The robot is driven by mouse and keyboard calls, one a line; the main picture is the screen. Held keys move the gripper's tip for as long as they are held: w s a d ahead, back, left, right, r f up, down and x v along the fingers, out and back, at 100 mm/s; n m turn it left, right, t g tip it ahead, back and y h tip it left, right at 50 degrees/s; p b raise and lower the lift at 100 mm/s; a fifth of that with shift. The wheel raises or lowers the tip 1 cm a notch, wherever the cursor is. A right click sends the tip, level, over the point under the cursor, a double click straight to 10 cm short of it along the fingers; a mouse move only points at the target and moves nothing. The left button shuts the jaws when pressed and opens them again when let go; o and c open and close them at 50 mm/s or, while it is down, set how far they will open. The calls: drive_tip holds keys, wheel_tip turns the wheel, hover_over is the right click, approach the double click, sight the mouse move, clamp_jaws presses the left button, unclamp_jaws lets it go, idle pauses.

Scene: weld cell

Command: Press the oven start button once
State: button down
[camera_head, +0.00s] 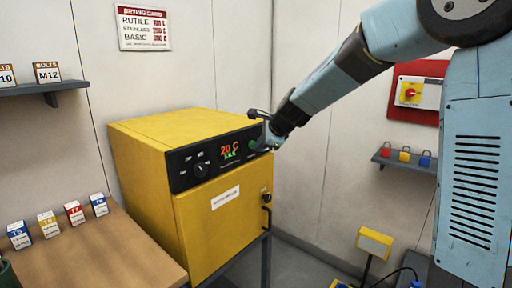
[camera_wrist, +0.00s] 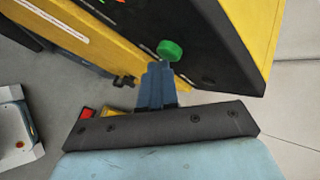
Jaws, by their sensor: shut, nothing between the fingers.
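The yellow oven (camera_head: 222,225) stands on a dark frame, with a black control panel (camera_head: 182,174) along its top front. The panel carries a knob and a lit display (camera_head: 232,150) reading 20 C in red, with small green text below. The round green button (camera_wrist: 170,50) is on the panel in the wrist view; it also shows at the panel's right in the head view (camera_head: 252,145). My gripper (camera_wrist: 159,66) is shut and empty, its tips right by the button's lower left edge. I cannot tell whether they touch it.
The oven door handle (camera_head: 267,208) sticks out below the panel. A wooden table (camera_head: 100,255) with several small labelled boxes is at left. A shelf (camera_head: 405,160) with coloured padlocks and a red-backed switch (camera_head: 410,92) are on the right wall.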

drive_tip(key=shift+w+a, duration=0.1)
drive_tip(key=shift+a, duration=0.05)
idle(0.6)
drive_tip(key=shift+s+d, duration=0.6)
drive_tip(key=shift+d, duration=0.15)
drive_tip(key=shift+s+d, duration=0.8)
drive_tip(key=shift+d, duration=0.2)
drive_tip(key=shift+s+d, duration=0.75)
drive_tip(key=shift+d, duration=0.25)
drive_tip(key=s+d+n+h, duration=0.2)
drive_tip(key=s+d+n, duration=0.3)
drive_tip(key=s, duration=0.6)
drive_tip(key=s+d+r+n+h, duration=0.1)
drive_tip(key=s+d+n+h, duration=0.1)
drive_tip(key=s+d+n, duration=0.3)
drive_tip(key=s+d+r+n+g+h, duration=0.1)
drive_tip(key=s+d+n, duration=0.4)
drive_tip(key=s+d, duration=0.5)
drive_tip(key=s, duration=0.6)
drive_tip(key=shift+s+r+n+h, duration=0.25)
drive_tip(key=shift+s+n+h, duration=0.05)
drive_tip(key=shift+s+h, duration=0.1)
